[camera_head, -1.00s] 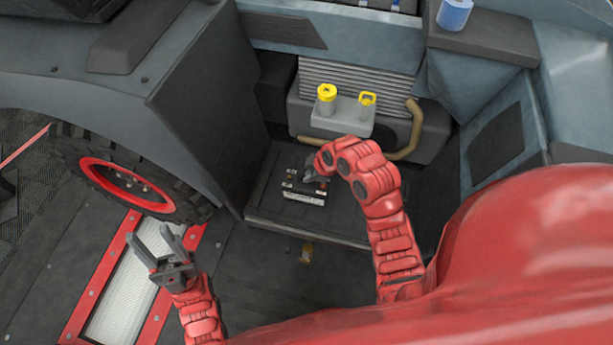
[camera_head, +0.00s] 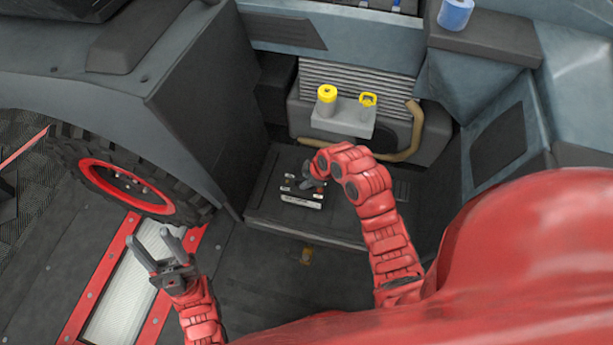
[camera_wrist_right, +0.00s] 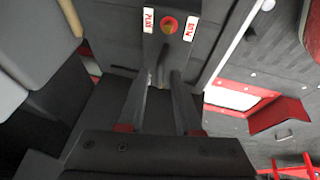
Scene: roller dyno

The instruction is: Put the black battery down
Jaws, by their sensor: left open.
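The black battery (camera_head: 301,197), with white labels on its front, is at the dark tray (camera_head: 275,222) in the bay, right side up. I cannot tell whether its underside touches the tray. My right gripper (camera_head: 309,184) reaches down onto it from above and is shut on it. In the right wrist view the fingers (camera_wrist_right: 160,76) meet the battery (camera_wrist_right: 168,48), whose red terminal and white labels show at the top; the rest of the battery is hidden. My left gripper (camera_head: 158,245) is open and empty, at the lower left over the floor.
A grey unit with two yellow caps (camera_head: 327,94) and a tan hose (camera_head: 408,145) stands behind the tray. A dark side panel (camera_head: 205,130) bounds the bay on the left. A red-rimmed wheel (camera_head: 125,185) is at the left. The tray's right part is clear.

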